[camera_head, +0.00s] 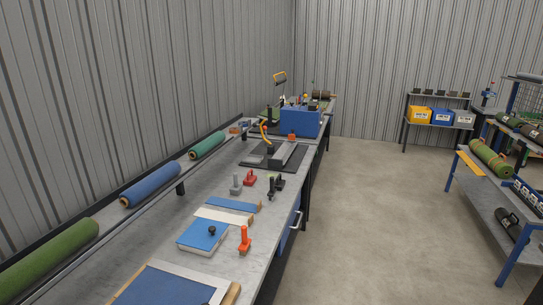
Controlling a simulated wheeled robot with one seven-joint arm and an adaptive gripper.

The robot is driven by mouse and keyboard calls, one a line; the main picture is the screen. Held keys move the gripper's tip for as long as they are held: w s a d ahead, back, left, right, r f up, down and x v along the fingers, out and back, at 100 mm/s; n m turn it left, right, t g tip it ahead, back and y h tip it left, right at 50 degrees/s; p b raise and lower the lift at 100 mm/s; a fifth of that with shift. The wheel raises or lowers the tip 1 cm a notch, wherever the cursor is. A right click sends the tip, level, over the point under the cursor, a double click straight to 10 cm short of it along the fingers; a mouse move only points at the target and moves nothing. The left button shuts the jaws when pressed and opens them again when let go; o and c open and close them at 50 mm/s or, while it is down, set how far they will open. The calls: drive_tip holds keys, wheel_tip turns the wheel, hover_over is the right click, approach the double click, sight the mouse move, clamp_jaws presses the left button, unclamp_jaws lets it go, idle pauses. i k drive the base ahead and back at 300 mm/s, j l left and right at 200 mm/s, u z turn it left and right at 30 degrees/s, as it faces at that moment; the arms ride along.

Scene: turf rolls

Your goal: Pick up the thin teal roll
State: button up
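The thin teal roll (207,145) lies near the back edge of the long grey workbench (212,182), against the corrugated wall. It is the farthest of three rolls in a row, beyond a thicker blue roll (150,184) and a large green roll (45,256). A gap separates the teal roll from the blue one. A thin dark rail runs along the front of the rolls. My gripper is not in view.
On the bench's front part are a blue pad (203,236), an orange-red handled tool (245,240) and small clamps. A blue toolbox (300,122) stands farther along. Open concrete floor (390,220) lies right of the bench. A blue-legged rack (497,200) holds more rolls.

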sight(199, 150)
drive_tip(key=i+l+u, duration=0.25)
drive_tip(key=i+u, duration=0.2)
drive_tip(key=i+l+u, duration=0.45)
drive_tip(key=i+j, duration=0.05)
drive_tip(key=i, duration=0.05)
